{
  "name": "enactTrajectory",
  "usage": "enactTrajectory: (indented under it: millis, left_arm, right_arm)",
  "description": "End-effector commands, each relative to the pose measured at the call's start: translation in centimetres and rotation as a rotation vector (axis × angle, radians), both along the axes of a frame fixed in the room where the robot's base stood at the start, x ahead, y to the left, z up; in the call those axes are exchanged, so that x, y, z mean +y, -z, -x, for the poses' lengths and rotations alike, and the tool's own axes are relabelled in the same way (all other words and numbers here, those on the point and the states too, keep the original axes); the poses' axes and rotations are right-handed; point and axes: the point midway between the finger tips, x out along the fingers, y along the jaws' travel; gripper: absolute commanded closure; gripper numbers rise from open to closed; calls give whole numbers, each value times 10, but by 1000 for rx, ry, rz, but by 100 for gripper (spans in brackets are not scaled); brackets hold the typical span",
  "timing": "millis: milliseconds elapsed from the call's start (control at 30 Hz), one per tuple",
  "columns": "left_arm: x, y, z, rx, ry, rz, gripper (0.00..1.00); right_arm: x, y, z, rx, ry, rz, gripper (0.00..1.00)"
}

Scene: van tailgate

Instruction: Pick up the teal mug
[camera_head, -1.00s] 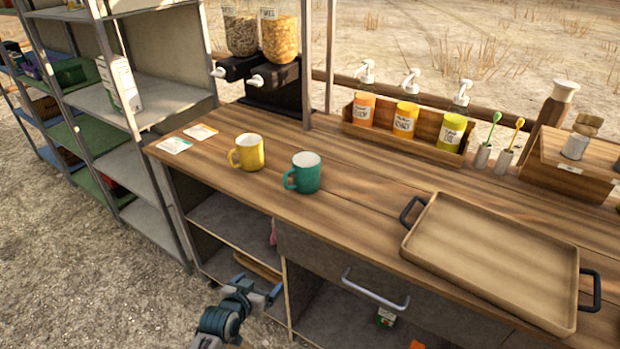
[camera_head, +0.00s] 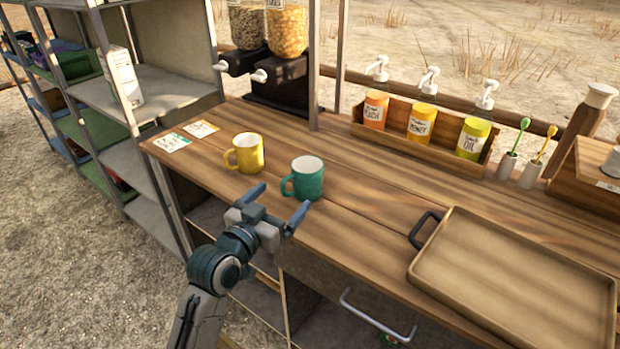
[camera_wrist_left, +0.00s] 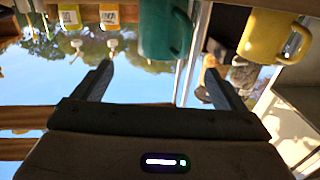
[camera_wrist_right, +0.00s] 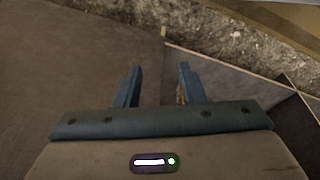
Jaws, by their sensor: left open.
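The teal mug (camera_head: 308,178) stands upright on the wooden counter, its handle pointing left. In the left wrist view the teal mug (camera_wrist_left: 165,28) shows upside down, ahead of the fingers. My left gripper (camera_head: 277,203) is open and empty at the counter's front edge, just in front of the mug. One finger is left of the mug's handle and the other is near its front; I cannot tell whether they touch it. My right gripper (camera_wrist_right: 158,88) shows only in its own wrist view, with its fingers apart and nothing clear between them.
A yellow mug (camera_head: 245,153) stands just left of the teal mug. A wooden tray (camera_head: 520,270) with dark handles lies to the right. A box of labelled bottles (camera_head: 480,165) and dispensers (camera_head: 285,75) stand behind. The counter (camera_head: 370,200) between mug and tray is clear.

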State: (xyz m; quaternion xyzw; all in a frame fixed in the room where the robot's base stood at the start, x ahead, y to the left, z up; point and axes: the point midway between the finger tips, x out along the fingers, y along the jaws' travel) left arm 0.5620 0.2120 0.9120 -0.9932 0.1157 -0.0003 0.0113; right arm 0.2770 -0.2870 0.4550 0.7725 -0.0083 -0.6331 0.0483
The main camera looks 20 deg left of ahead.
Motion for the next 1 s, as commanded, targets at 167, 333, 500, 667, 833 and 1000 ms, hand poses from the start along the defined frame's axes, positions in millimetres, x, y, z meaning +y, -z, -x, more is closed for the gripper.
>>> enactTrajectory:
  millis: [167,333,500,667,833,1000]
  left_arm:
    - [-7,-1,-30,0,0,3,8]
    - [-10,0,-44,0,0,0,8]
    - [-14,4,-62,0,0,2,8]
    - [-18,7,-85,-1,0,2,8]
    - [-21,8,-96,1,0,1,8]
    - [-21,9,-96,1,0,0,8]
  right_arm:
    - [-1,6,4,8,1,0,64]
    - [-1,10,5,9,1,0,64]
    - [-2,12,5,10,2,0,64]
    - [-3,23,10,20,3,1,64]
    - [-3,31,15,26,5,-1,64]
    - [-2,31,13,24,5,-3,64]
